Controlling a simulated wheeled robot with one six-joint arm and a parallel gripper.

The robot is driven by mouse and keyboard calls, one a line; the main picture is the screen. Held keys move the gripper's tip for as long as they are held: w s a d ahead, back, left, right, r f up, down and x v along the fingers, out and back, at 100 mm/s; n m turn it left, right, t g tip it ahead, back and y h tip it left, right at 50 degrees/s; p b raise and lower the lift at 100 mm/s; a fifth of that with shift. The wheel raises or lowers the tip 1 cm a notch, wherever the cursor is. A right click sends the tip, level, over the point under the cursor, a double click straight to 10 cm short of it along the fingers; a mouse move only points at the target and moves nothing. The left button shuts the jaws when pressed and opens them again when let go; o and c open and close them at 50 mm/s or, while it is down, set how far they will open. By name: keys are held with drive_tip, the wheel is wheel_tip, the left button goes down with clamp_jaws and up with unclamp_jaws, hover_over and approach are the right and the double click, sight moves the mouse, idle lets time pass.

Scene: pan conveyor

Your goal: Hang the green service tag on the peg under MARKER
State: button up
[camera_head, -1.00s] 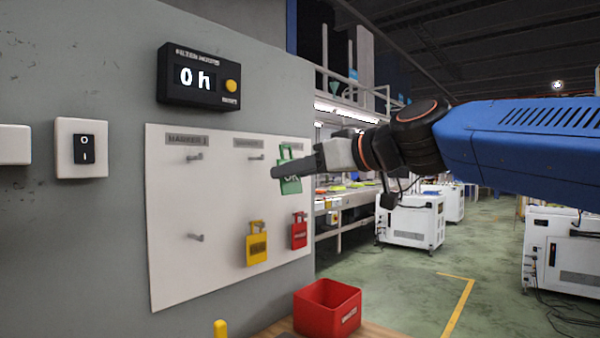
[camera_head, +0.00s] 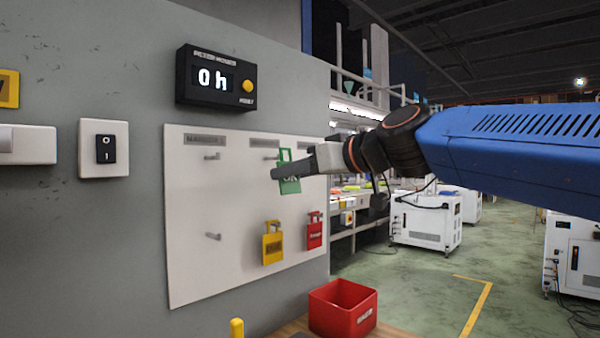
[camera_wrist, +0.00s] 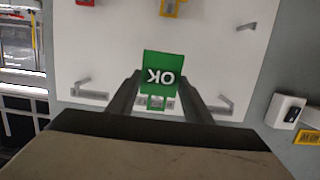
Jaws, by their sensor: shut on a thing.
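My gripper (camera_head: 276,173) is shut on the green tag (camera_head: 289,183), which stands upright in front of the white board's upper right part. In the wrist view the green tag (camera_wrist: 163,70) reads OK upside down, between my two fingers (camera_wrist: 160,84). In the head view the upper left peg (camera_head: 211,156) is bare, under a grey label (camera_head: 204,139) that seems to start with MARKER. The upper middle peg (camera_head: 264,157) is bare, just left of the tag; its label (camera_head: 264,143) is too blurred to read. My gripper and the tag hide the upper right peg.
A yellow tag (camera_head: 272,246) and a red tag (camera_head: 314,233) hang low on the board (camera_head: 190,275). A lower left peg (camera_head: 213,237) is bare. A red bin (camera_head: 343,308) stands below. A black meter (camera_head: 216,78) and a switch (camera_head: 104,148) are on the wall.

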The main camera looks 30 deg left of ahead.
drive_tip(key=shift+x, duration=2.1)
drive_tip(key=o, duration=1.1)
